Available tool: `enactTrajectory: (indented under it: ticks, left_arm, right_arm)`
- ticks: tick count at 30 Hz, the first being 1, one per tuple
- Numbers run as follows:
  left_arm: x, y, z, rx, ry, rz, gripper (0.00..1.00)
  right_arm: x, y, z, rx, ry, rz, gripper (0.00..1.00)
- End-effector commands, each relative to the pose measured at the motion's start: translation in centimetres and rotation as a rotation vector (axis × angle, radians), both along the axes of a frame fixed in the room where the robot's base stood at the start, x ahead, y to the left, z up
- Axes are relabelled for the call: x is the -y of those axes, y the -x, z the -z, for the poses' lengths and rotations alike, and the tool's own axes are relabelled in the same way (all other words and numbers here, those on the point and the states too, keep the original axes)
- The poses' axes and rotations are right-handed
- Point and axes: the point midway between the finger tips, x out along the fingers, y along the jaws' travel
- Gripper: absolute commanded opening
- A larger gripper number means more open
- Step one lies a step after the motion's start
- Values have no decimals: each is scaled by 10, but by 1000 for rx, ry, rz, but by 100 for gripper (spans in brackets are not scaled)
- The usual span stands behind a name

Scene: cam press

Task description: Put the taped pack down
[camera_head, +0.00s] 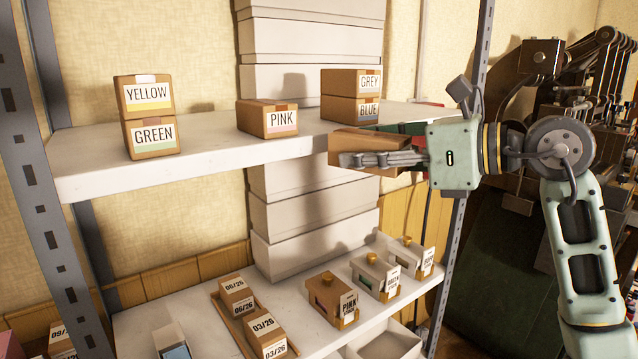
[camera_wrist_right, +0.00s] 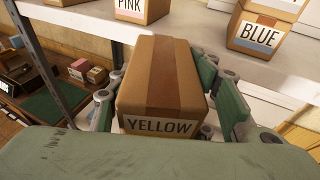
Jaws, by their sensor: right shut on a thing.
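The taped pack (camera_head: 362,139) is a brown box held in my right gripper (camera_head: 352,158), in front of the upper shelf's edge at the right. In the right wrist view the pack (camera_wrist_right: 162,75) has a darker tape strip along its top and a YELLOW label facing the camera. The green fingers of my right gripper (camera_wrist_right: 170,88) are shut on its two sides. The pack appears level and apart from the shelf boxes. My left gripper is not in view.
The upper shelf (camera_head: 210,157) carries stacked YELLOW (camera_head: 148,94) and GREEN (camera_head: 150,136) boxes, a PINK box (camera_head: 267,119), and GREY (camera_head: 351,82) over BLUE (camera_head: 345,109). Bare shelf separates them. The lower shelf (camera_head: 135,318) holds dated boxes in a tray and several knobbed boxes. A metal post (camera_head: 480,60) stands nearby.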

Motion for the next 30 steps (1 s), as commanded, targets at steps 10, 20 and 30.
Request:
enactTrajectory:
  ticks: [10,20,30]
  left_arm:
    - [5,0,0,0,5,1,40]
    - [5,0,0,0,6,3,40]
    - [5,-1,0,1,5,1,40]
  right_arm:
    - [24,33,145,-7,-4,-112,12]
    - [67,91,256,-7,-1,-67,12]
    - [106,156,330,-5,-1,20,12]
